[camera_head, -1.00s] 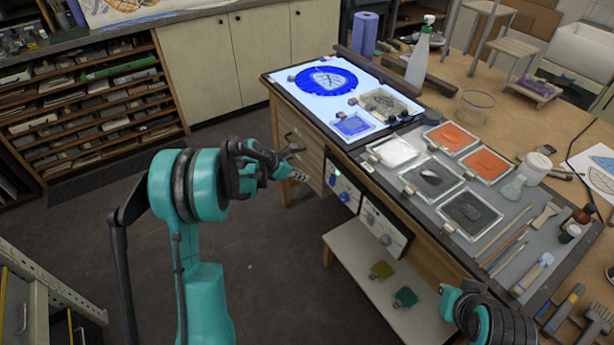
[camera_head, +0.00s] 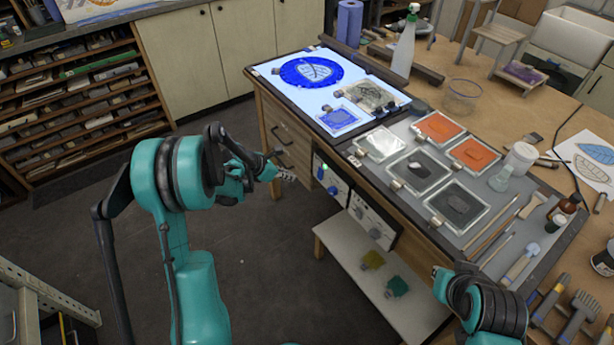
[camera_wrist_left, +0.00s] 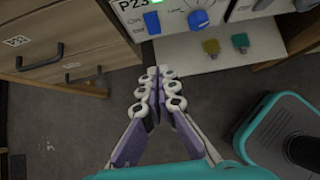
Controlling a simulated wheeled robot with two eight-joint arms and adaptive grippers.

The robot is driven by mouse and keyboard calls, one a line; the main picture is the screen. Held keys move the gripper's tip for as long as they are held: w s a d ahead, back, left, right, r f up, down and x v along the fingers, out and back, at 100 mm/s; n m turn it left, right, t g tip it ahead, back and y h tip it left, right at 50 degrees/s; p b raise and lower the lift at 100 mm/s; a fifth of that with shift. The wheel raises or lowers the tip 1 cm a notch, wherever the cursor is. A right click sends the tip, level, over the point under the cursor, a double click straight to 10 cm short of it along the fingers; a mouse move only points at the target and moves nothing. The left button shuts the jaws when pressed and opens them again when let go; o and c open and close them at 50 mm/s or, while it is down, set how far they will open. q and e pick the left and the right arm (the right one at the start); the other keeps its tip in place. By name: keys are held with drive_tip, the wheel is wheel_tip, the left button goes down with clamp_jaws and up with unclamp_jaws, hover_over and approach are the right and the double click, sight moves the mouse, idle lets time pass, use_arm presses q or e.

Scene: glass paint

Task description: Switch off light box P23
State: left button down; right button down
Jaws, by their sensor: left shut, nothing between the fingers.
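The P23 control panel (camera_head: 331,186) is on the front of the bench, under the lit light box top (camera_head: 290,83). In the left wrist view the panel (camera_wrist_left: 176,7) shows the label P23, a lit green lamp (camera_wrist_left: 155,2), a blue rocker switch (camera_wrist_left: 152,22) and a blue knob (camera_wrist_left: 199,20). My left gripper (camera_head: 286,176) is shut and empty, in front of the panel and to its left, apart from it. In the left wrist view its fingertips (camera_wrist_left: 159,72) lie below the switch. My right arm shows at the lower right; its gripper does not show.
A second control panel (camera_head: 373,217) sits right of P23, above a low shelf (camera_head: 400,300) with yellow and green pieces. Drawers (camera_wrist_left: 60,45) with dark handles are left of P23. Glass panes and tools cover the bench top. The floor (camera_head: 250,260) before the bench is clear.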

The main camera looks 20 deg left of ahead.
use_arm(q)
drive_tip(key=b, duration=0.3)
approach(319, 179)
wheel_tip(319, 179, down, 4)
drive_tip(key=w+d, duration=0.1)
drive_tip(key=w+d+b, duration=0.1)
drive_tip(key=w, duration=0.1)
drive_tip(key=shift+w+d+f+b, duration=0.1)
drive_tip(key=shift+d+f+b, duration=0.2)
drive_tip(key=shift+f, duration=0.05)
drive_tip(key=shift+w+d+f, duration=0.15)
drive_tip(key=shift+w+f, duration=0.05)
drive_tip(key=shift+r, duration=0.1)
